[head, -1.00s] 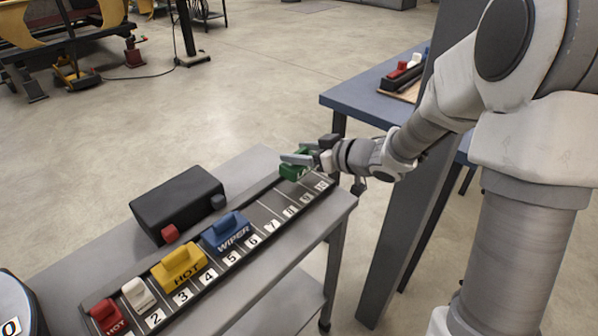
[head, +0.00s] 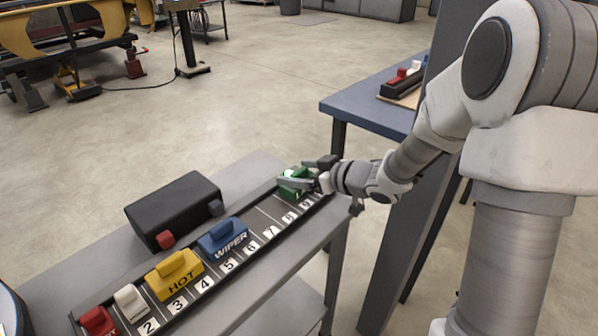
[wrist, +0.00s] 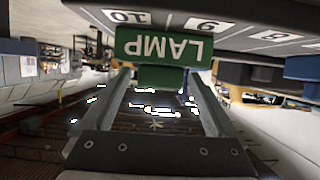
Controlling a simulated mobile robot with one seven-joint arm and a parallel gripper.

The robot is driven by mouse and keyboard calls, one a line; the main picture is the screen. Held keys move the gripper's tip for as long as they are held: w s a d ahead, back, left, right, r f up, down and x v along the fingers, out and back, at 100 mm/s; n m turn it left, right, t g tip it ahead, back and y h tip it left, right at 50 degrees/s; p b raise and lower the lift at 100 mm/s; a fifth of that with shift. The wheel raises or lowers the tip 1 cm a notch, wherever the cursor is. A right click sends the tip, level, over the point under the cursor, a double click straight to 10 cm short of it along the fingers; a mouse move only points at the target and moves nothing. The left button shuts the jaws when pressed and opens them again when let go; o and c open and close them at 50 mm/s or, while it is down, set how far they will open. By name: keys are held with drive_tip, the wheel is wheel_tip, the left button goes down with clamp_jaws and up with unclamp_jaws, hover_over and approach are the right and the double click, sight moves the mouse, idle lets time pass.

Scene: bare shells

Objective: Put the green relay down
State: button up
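The green relay (head: 294,184) is at the far right end of the numbered rail (head: 262,217). In the wrist view the green relay (wrist: 163,47) shows its LAMP label upside down, close to labels 10 and 9. My gripper (head: 305,173) is at the relay, with one finger on each side of its grip block. In the wrist view my gripper (wrist: 160,76) has its fingertips at the two sides of the block, and it looks shut on it. A pale bright spot shows on top of the relay. Its underside is hidden, so full seating cannot be confirmed.
A blue WIPER relay (head: 223,238), a yellow HOT relay (head: 174,276), a white relay (head: 132,301) and a red relay (head: 98,321) stand along the rail. A black box (head: 172,207) sits behind it. A blue table (head: 365,112) stands behind my arm.

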drive_tip(key=shift+r, duration=0.25)
drive_tip(key=p+v, duration=0.4)
drive_tip(key=v, duration=0.8)
drive_tip(key=shift+f, duration=0.15)
